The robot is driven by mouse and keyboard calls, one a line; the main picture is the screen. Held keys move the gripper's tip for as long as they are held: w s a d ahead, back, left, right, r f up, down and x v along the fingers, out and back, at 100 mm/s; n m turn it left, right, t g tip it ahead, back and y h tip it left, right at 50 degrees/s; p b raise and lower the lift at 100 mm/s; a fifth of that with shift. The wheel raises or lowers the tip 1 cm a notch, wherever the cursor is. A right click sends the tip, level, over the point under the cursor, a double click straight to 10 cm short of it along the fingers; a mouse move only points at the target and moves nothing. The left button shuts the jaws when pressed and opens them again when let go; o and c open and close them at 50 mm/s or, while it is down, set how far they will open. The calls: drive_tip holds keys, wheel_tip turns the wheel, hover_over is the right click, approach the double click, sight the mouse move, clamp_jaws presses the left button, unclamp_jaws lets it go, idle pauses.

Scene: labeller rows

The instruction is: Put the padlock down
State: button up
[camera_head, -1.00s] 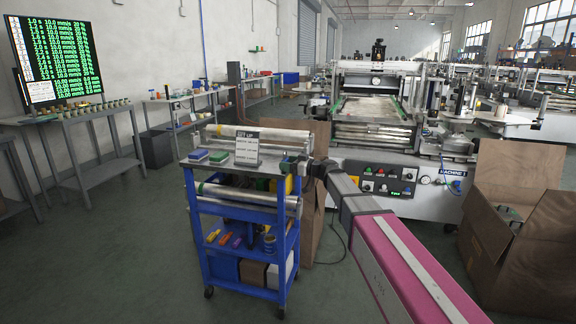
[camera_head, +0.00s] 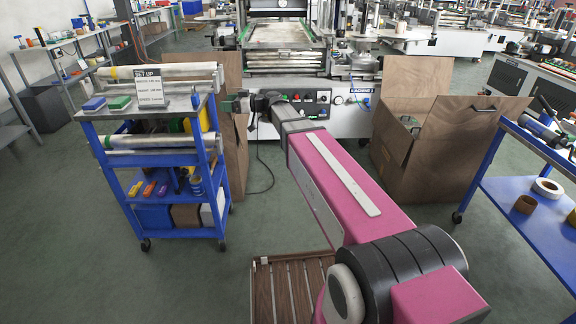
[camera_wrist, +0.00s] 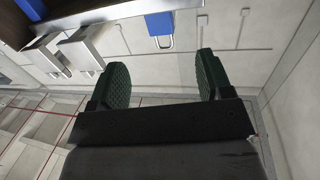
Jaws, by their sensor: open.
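The blue padlock (camera_wrist: 159,24) shows at the top middle of the wrist view, its shackle toward my gripper. It is apart from my fingers, beyond the gap between them; I cannot tell what bears it. My gripper (camera_wrist: 163,78) is open and empty, with dark green ridged pads. In the head view my gripper (camera_head: 236,104) is just right of the blue cart's top shelf (camera_head: 172,104).
A sign (camera_head: 149,86), rollers and small blocks are on the cart's top. A machine (camera_head: 300,98) stands behind my arm, with an open cardboard box (camera_head: 400,150) right. A slatted wooden pallet (camera_head: 290,292) lies on the floor. Another blue cart (camera_head: 515,190) is at right.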

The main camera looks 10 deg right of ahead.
drive_tip(key=s+d+f+m+g+h, duration=0.1)
drive_tip(key=s+d+f+m+h, duration=0.15)
drive_tip(key=f, duration=0.35)
drive_tip(key=s+d+f+m+h, duration=0.2)
drive_tip(key=s+d+f+h, duration=0.15)
drive_tip(key=f, duration=0.35)
drive_tip(key=s+d+f+m+g+h, duration=0.1)
drive_tip(key=s+d+f+m+h, duration=0.4)
drive_tip(key=s+d+f, duration=0.3)
drive_tip(key=s+d+f+m+g+h, duration=0.2)
drive_tip(key=s+d+f+m+h, duration=0.3)
drive_tip(key=s+d+f, duration=0.4)
drive_tip(key=d+h, duration=0.1)
drive_tip(key=d, duration=0.5)
drive_tip(key=shift+s+d+g, duration=0.25)
drive_tip(key=shift+s+g, duration=0.05)
drive_tip(key=shift+s, duration=0.05)
